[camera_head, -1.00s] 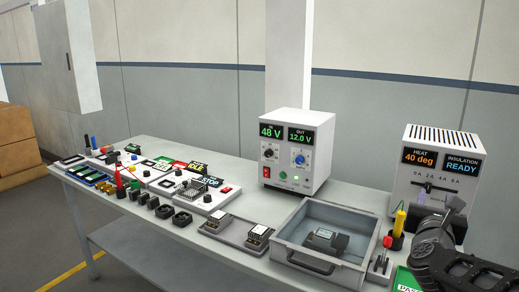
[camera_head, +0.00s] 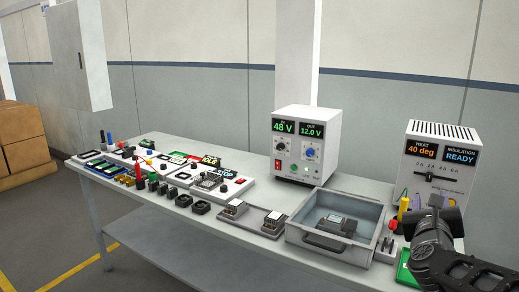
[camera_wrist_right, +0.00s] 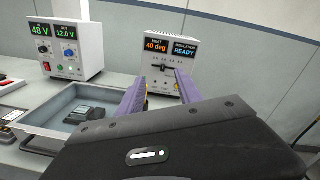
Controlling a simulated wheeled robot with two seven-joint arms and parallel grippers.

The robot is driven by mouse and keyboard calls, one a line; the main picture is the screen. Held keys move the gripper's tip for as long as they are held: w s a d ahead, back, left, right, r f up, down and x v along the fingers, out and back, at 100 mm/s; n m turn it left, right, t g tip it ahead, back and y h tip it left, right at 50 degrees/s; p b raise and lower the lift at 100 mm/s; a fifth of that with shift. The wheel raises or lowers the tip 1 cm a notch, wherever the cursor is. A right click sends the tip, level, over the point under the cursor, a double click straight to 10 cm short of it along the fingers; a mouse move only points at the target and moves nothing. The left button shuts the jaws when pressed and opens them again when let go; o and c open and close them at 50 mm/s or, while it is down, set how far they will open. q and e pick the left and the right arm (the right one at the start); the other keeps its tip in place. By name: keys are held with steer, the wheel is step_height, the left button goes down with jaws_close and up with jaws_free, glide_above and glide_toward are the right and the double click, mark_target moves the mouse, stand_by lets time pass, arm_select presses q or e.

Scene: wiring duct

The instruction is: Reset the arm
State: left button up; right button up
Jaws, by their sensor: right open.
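My right arm shows at the right edge of the head view, with the right gripper (camera_head: 437,205) over the right end of the bench, in front of the heat and insulation unit (camera_head: 438,165). In the right wrist view the right gripper (camera_wrist_right: 160,92) has its two purple fingers spread apart with nothing between them. The same unit (camera_wrist_right: 167,62) stands beyond the fingers, reading 40 deg and READY. My left gripper is in neither view.
A grey tray (camera_head: 300,236) holding a dark block (camera_head: 335,224) sits left of my right arm. A white power supply (camera_head: 305,150) reads 48 V and 12.0 V. Several small parts and boards crowd the bench's left half. Bare bench top lies behind the parts, left of the supply.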

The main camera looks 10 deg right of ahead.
steer(key=w+a+f+n+g+y, duration=0.15)
steer(key=a+f+n+y, duration=0.35)
steer(key=f+n, duration=0.5)
steer(key=w+a+f+n+y, duration=0.2)
steer(key=a+f+n, duration=0.5)
steer(key=f+n, duration=0.25)
steer(key=s+a+f+n+g+y, duration=0.25)
steer(key=a+f+n, duration=0.3)
steer(key=f, duration=0.35)
steer(key=s+a+f+n+g+y, duration=0.1)
steer(key=s+a+f+n, duration=0.25)
steer(key=a+f, duration=0.4)
steer(key=s+a+f+n+g+y, duration=0.1)
steer(key=s+a+f+n+g, duration=0.1)
steer(key=s+f, duration=0.5)
steer(key=s+a+f+n+g+y, duration=0.1)
steer(key=s+a+f+n+g, duration=0.2)
steer(key=s+a+f, duration=0.4)
steer(key=s+a+f+n+g+y, duration=0.2)
steer(key=s+f, duration=0.5)
steer(key=s, duration=0.4)
steer(key=a+n+g, duration=0.1)
steer(key=a+g, duration=0.1)
steer(key=shift+s+a, duration=0.15)
steer(key=shift+a, duration=0.2)
